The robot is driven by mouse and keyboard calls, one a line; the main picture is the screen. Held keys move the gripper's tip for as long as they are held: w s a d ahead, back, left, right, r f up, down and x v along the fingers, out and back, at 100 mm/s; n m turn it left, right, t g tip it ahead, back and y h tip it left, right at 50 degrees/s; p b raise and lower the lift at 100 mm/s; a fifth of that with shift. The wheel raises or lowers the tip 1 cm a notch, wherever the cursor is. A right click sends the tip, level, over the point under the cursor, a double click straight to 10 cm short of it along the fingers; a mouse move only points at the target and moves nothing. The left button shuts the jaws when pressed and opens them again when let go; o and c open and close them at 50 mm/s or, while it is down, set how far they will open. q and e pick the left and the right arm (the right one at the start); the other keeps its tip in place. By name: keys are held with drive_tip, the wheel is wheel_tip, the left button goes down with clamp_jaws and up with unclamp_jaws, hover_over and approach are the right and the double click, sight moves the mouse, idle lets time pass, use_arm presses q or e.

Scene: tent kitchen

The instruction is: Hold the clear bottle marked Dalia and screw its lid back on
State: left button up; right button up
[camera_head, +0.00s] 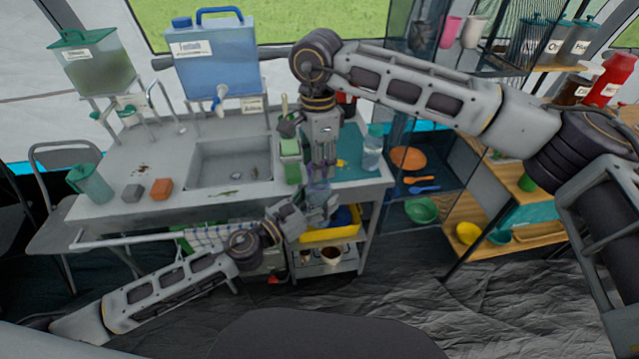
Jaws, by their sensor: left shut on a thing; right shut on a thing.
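My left gripper (320,207) comes in low from the left and is shut on a small clear bottle (318,189), just off the front edge of the counter. My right gripper (322,168) reaches down from above, fingers pointing down, and is shut on the purplish lid at the bottle's top. The grippers hide most of the bottle and lid. I cannot read a name on it or tell how the lid sits on the neck. Another clear bottle with a teal lid (372,150) stands on the counter to the right.
A sink (205,150) is set in the counter, with a sponge (160,188) and a teal jug (90,183) to its left. A blue water canister (210,60) stands behind. A yellow bin (335,232) is below the grippers. Shelves (490,235) stand at right.

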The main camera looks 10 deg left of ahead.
sight(319, 201)
drive_tip(key=shift+f, duration=0.1)
idle(0.4)
drive_tip(key=shift+f, duration=0.8)
drive_tip(key=shift+f, duration=0.55)
idle(0.7)
drive_tip(key=n, duration=2.9)
drive_tip(key=shift+w+n, duration=0.1)
drive_tip(key=shift+n, duration=0.2)
idle(1.8)
